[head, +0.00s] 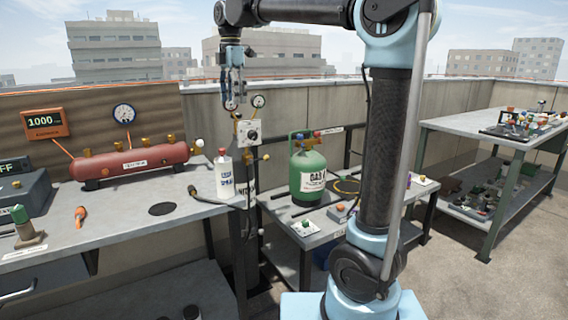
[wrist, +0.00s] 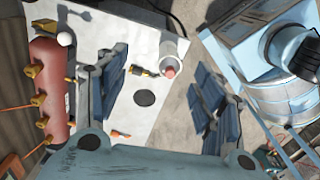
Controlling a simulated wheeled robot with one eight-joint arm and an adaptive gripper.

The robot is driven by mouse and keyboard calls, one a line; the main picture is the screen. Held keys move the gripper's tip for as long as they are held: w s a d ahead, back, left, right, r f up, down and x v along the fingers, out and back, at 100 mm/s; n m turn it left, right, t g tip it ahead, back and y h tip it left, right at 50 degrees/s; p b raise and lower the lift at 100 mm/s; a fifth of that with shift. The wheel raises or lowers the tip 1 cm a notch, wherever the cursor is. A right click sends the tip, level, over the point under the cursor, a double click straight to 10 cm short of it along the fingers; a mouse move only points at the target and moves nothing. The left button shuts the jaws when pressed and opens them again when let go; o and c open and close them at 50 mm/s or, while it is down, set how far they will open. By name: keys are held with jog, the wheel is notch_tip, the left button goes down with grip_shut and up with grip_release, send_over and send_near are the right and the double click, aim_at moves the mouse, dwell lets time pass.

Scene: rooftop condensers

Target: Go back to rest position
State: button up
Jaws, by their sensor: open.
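My gripper (head: 232,88) hangs from the raised arm in the head view, pointing down, above the gap between the left bench and the middle table. In the wrist view its two blue fingers (wrist: 160,95) are spread wide apart with nothing between them. The gripper is open and empty. The arm stands bent above my light blue base on the right side of the head view.
The left bench (head: 130,215) holds a red tank (head: 130,163) and a white bottle (head: 224,175). A green gas cylinder (head: 307,168) stands on the middle table. A gauge panel (head: 248,132) stands just below the gripper. A cluttered table (head: 470,122) is at right. Open floor lies front right.

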jog(key=s+d+f+m, duration=0.3)
jog(key=d+f+m, duration=0.15)
jog(key=d, duration=0.35)
jog(key=s+d+f+m+t, duration=0.1)
jog(key=s+d+f+m, duration=0.3)
jog(key=d, duration=0.4)
jog(key=s+d+f+m, duration=0.1)
jog(key=d+f+m, duration=0.3)
jog(key=d+f, duration=0.25)
jog(key=s+d+f+m, duration=0.6)
jog(key=s+f, duration=0.2)
jog(key=f, duration=0.3)
jog(key=s+d+f+m+t, duration=0.1)
jog(key=s+d+f+m, duration=0.5)
jog(key=f, duration=0.5)
jog(key=shift+s+d+f+m, duration=0.15)
jog(key=shift+s+d+m, duration=0.2)
jog(key=shift+s+d, duration=0.45)
jog(key=shift+s+a, duration=0.1)
jog(key=shift+a, duration=0.05)
jog(key=shift+w+f, duration=0.2)
jog(key=shift+w, duration=0.25)
